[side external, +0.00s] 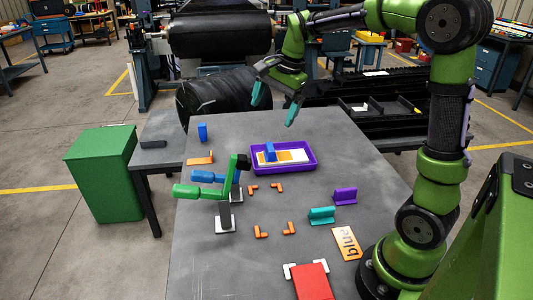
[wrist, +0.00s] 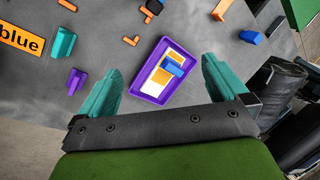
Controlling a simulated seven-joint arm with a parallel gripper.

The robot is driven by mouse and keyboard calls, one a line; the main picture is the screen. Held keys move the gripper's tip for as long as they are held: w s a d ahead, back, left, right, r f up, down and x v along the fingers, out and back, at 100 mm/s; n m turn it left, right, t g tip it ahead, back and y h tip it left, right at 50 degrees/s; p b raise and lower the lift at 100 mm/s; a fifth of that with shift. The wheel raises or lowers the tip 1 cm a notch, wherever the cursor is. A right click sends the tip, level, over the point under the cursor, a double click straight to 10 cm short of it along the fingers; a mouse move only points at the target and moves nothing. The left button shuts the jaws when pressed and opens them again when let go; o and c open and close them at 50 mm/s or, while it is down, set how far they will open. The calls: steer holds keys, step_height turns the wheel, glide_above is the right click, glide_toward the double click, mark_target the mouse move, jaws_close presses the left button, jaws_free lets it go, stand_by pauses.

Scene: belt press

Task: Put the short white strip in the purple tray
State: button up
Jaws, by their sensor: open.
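The purple tray (side external: 312,168) lies on the grey table; it also shows in the wrist view (wrist: 138,94). Inside it are a white surface (side external: 301,156), an orange-yellow piece (side external: 285,156) and a blue block with a raised grip (side external: 270,151). In the wrist view the white area (wrist: 151,87) shows beside the yellow piece. I cannot tell whether this white is a short strip or part of an insert. No separate white strip is clear elsewhere. My gripper (side external: 272,114) is open and empty, with teal fingers, high above the table beyond the tray.
Green and blue handles (side external: 205,190) stand left of the tray. Small orange corner pieces (side external: 277,187), teal (side external: 322,216) and purple (side external: 344,196) blocks, an orange "blue" sign (side external: 346,243) and a red block (side external: 311,282) lie nearer. A dark roller (side external: 225,96) is behind.

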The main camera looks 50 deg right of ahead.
steer(key=s+a+n+t+y, duration=0.1)
steer(key=s+a+n+t, duration=0.2)
steer(key=s+a+n, duration=1)
steer(key=s+a, duration=0.1)
steer(key=s, duration=0.2)
steer(key=shift+s+n+t, duration=0.2)
steer(key=shift+n+t, duration=0.1)
steer(key=shift+t, duration=0.1)
